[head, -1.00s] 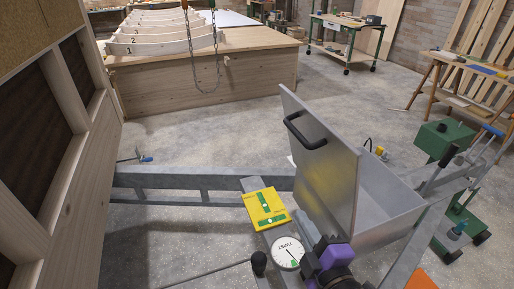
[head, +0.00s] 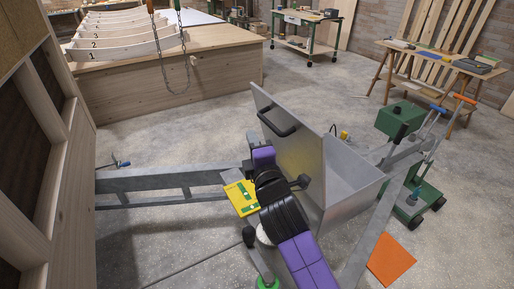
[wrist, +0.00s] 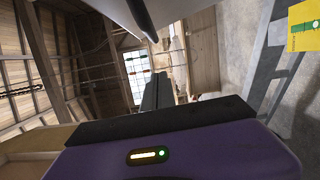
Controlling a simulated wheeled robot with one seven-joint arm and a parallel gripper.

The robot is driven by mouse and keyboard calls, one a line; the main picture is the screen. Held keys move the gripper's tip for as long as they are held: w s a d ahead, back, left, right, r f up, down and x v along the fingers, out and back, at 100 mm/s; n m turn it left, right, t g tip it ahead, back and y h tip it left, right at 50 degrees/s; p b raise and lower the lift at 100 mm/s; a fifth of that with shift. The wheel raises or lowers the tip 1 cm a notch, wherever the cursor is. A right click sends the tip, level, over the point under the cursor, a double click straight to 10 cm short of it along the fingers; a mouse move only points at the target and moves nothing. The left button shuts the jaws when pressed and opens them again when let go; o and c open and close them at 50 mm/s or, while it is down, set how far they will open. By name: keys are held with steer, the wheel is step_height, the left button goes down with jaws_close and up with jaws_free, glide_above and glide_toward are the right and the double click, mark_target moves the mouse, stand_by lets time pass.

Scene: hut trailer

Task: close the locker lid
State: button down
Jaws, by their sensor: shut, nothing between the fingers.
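The locker (head: 352,203) is a grey metal box on the trailer frame. Its lid (head: 300,132) stands raised and nearly upright, with a black bar handle (head: 279,122) on its outer face. My gripper (head: 263,153) is on the lid's outer side, to the left of the lid and below the handle; its fingertips are hard to make out there. In the wrist view my gripper (wrist: 158,90) is shut and empty, its dark fingers together. The lid also shows in the wrist view (wrist: 195,10), with the dark handle (wrist: 142,18) beyond the fingers.
A yellow level plate (head: 240,197) lies on the trailer frame (head: 160,182) left of my arm. A green box (head: 400,119) and frame bars stand right of the locker. An orange sheet (head: 391,260) lies on the floor. A wooden wall is close at left.

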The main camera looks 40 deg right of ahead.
steer(key=shift+w+d+p, duration=0.2)
steer(key=shift+d+p, duration=0.25)
steer(key=shift+d, duration=0.8)
steer(key=shift+w+d+p, duration=0.15)
steer(key=shift+d+p, duration=0.25)
steer(key=shift+d, duration=0.8)
steer(key=shift+r, duration=0.1)
